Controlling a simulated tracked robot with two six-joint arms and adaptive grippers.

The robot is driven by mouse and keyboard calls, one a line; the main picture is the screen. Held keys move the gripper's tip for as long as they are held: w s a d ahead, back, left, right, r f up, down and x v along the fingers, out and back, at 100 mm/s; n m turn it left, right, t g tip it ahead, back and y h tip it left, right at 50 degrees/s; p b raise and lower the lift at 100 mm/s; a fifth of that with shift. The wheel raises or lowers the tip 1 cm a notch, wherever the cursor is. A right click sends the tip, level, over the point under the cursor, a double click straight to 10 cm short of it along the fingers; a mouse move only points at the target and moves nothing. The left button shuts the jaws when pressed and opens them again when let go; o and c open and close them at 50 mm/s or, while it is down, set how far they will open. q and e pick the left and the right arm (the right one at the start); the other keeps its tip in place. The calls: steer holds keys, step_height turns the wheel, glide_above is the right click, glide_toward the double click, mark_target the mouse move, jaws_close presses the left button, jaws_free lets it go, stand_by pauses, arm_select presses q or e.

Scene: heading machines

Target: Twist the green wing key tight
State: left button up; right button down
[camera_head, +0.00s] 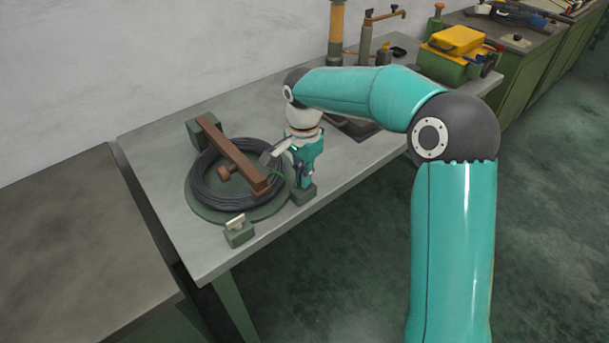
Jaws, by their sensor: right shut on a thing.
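My right gripper (304,178) points down at the front edge of the workbench, directly above a small green block (304,196). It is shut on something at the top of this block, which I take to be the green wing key. The gripper's fingers hide the key, so I cannot see its angle. A similar green block (239,236) to the left carries a pale wing key (236,221), standing free. My left gripper is not in view.
A coil of dark cable (217,195) lies on a round green base left of the gripper, under a brown bar (233,153). A yellow-topped green box (458,42) stands at the back right. The grey bench top (170,152) is clear at the left.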

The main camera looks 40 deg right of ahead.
steer(key=shift+s+a+f+m, duration=0.1)
steer(key=shift+f+m, duration=0.15)
steer(key=shift+m, duration=0.45)
steer(key=c, duration=1.3)
jaws_free()
steer(key=shift+r, duration=0.1)
steer(key=r, duration=1.1)
steer(key=shift+w+r, duration=0.2)
steer(key=shift+r, duration=0.15)
